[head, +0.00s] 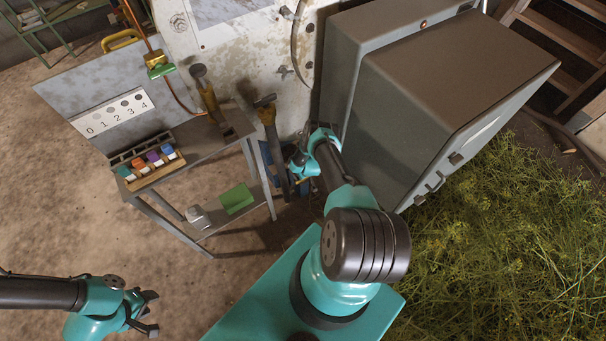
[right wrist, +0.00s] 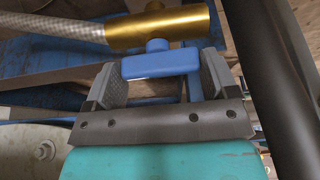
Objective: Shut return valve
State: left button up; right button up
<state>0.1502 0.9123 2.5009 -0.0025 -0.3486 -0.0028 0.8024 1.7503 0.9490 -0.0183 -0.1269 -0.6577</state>
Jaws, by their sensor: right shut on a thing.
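A brass valve (right wrist: 160,30) with a blue handle (right wrist: 160,64) shows in the right wrist view. The handle lies roughly in line with the brass body, and a braided hose (right wrist: 50,40) leads off to the left. My right gripper (right wrist: 162,72) is shut on the blue handle, with one finger pad at each end. In the head view my right gripper (head: 301,164) is small, low beside the pale wall, and the valve cannot be made out clearly there. My left gripper (head: 152,313) is open and empty at the lower left.
A dark pipe (right wrist: 265,75) runs close along the right of the wrist view. In the head view a metal stand (head: 205,146) holds colored blocks (head: 150,166) and a green tray (head: 236,199). A grey cabinet (head: 450,90) stands right, with cut herbs (head: 500,240) before it.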

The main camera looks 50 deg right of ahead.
jog(key=shift+n+y, duration=0.3)
jog(key=shift+n, duration=0.5)
jog(key=shift+n+y, duration=0.4)
jog(key=shift+n, duration=0.6)
jog(key=shift+d+n+g+y, duration=0.1)
jog(key=shift+n+g+y, duration=0.4)
jog(key=shift+n, duration=1.4)
jog(key=o, duration=0.8)
jog(key=shift+r, duration=0.1)
jog(key=shift+t, duration=0.3)
jog(key=shift+v, duration=3.7)
